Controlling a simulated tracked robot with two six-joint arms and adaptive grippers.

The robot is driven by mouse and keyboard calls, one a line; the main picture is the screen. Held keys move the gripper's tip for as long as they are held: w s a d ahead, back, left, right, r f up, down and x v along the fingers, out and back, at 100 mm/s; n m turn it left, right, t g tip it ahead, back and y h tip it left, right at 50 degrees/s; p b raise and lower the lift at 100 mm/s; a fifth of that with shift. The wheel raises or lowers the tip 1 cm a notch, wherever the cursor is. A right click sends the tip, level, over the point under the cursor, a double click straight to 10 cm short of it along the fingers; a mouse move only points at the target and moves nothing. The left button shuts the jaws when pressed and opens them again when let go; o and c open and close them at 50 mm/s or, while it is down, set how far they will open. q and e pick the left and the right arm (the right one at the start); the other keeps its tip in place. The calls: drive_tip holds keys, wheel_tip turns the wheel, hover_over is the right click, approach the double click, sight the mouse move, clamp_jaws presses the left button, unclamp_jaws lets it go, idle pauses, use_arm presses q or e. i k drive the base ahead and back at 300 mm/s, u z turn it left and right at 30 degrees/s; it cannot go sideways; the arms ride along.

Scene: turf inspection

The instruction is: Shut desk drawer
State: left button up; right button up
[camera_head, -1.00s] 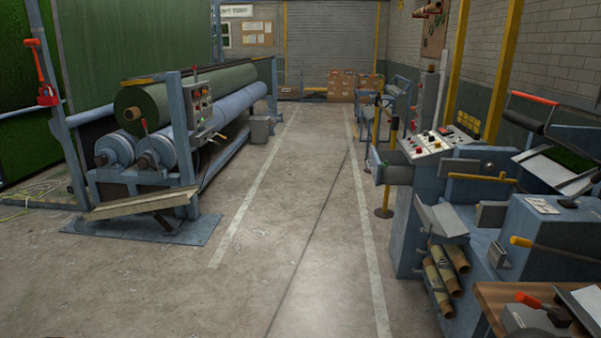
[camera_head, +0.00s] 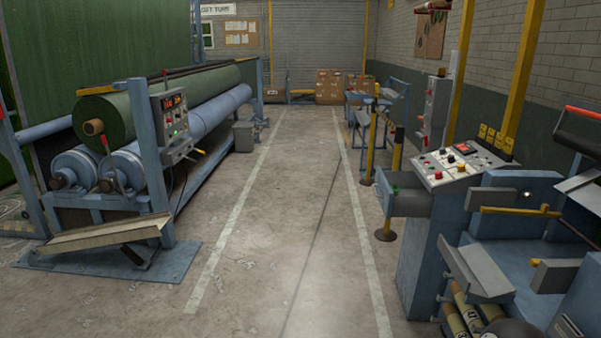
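A control desk (camera_head: 440,220) with a sloped panel of buttons stands on the right side of the aisle. A grey box-like part that looks like an open drawer (camera_head: 407,204) juts out from its left side toward the aisle. A small green thing shows at its far edge. I cannot see clearly into it. Neither of my grippers is in view.
A turf roller machine (camera_head: 130,140) stands on the left, with a tilted board (camera_head: 105,232) at its front. The concrete aisle (camera_head: 290,220) between is clear. Yellow posts (camera_head: 371,145) stand behind the drawer. Cardboard boxes (camera_head: 330,86) are at the back.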

sight(414, 200)
drive_tip(key=z, duration=0.2)
drive_tip(key=i, duration=1.1)
drive_tip(key=z, duration=0.4)
drive_tip(key=i, duration=2.6)
drive_tip(key=z, duration=0.25)
